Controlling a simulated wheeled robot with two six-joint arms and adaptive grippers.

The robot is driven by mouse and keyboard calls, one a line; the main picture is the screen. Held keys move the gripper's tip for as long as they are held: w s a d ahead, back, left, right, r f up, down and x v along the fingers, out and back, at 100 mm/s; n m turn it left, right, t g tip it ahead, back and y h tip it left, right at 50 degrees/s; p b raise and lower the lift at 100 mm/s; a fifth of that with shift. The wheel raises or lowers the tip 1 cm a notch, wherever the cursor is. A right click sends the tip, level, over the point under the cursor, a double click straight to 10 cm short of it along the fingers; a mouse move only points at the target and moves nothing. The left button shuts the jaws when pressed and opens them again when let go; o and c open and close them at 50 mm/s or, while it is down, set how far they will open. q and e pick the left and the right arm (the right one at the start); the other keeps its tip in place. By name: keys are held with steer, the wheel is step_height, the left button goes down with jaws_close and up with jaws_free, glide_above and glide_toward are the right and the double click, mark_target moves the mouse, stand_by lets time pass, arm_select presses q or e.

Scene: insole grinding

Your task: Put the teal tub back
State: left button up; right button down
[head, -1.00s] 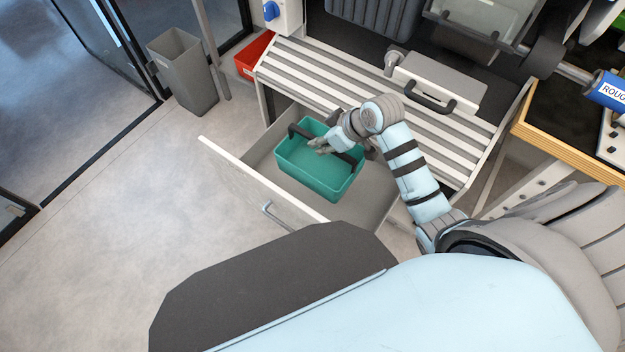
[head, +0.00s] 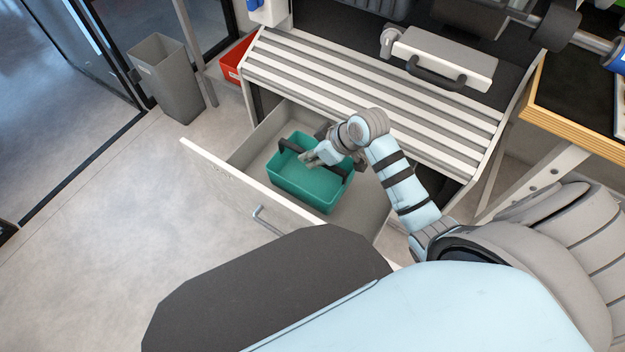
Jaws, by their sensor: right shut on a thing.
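The teal tub (head: 301,190) is inside the pulled-out drawer (head: 222,178) under the slatted machine front. It has a dark carrying handle (head: 292,147) across its top and looks empty. My right gripper (head: 308,158) is over the middle of the tub and shut on the handle; the grip itself is small and partly hidden. Whether the tub's bottom touches the drawer floor cannot be told. My left gripper is not in view.
The drawer front with its metal pull (head: 268,222) sticks out over open floor. A grey bin (head: 168,80) and a red bin (head: 236,60) stand at the left. The slatted cover (head: 375,90) is just above the drawer. A wood-edged bench (head: 575,128) is at the right.

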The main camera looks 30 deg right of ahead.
mark_target(336, 168)
step_height(336, 168, down, 8)
steer(key=shift+r+b, duration=0.15)
steer(key=shift+b, duration=1.1)
steer(key=shift+r, duration=0.15)
steer(key=c, duration=1.6)
jaws_free()
steer(key=p+v, duration=0.4)
steer(key=v, duration=0.8)
steer(key=shift+p, duration=0.4)
